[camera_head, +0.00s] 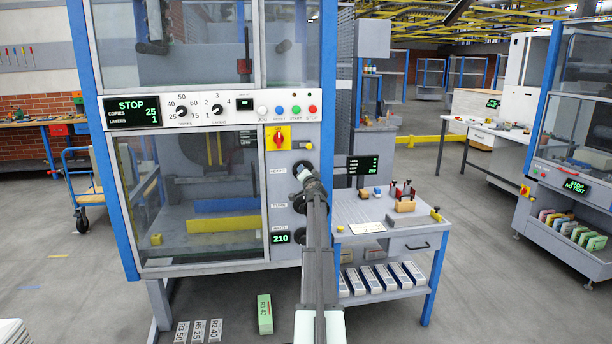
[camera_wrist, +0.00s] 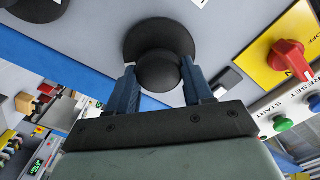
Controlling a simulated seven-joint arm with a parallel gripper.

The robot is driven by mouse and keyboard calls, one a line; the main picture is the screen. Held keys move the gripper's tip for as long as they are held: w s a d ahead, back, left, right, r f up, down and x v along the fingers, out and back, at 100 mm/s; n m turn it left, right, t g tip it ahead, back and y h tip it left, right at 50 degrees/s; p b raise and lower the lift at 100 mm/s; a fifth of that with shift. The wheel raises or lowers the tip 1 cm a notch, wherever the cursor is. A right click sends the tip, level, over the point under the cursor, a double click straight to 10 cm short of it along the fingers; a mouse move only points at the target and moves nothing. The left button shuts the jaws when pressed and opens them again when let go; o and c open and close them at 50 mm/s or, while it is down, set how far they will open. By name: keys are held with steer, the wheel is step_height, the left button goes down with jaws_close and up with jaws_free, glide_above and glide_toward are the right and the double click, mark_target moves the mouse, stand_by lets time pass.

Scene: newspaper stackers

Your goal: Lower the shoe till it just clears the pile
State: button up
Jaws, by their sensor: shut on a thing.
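My gripper (camera_wrist: 160,80) is shut on a round black knob (camera_wrist: 158,62) on the machine's grey front panel, with one blue finger on each side. In the head view the gripper (camera_head: 306,180) is at the top knob, beside the label HEIGHT; the arm hides much of it. The lower knobs stand by TURN and WIDTH (camera_head: 299,236).
A red switch on a yellow plate (camera_head: 278,138) and several push buttons sit above the knobs, close to my gripper. A small table (camera_head: 385,212) stands to the right.

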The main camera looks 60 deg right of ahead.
steer(key=o, duration=1)
steer(key=shift+a, duration=0.1)
steer(key=v, duration=1.3)
steer(key=shift+s+a, duration=0.2)
steer(key=shift+s, duration=0.1)
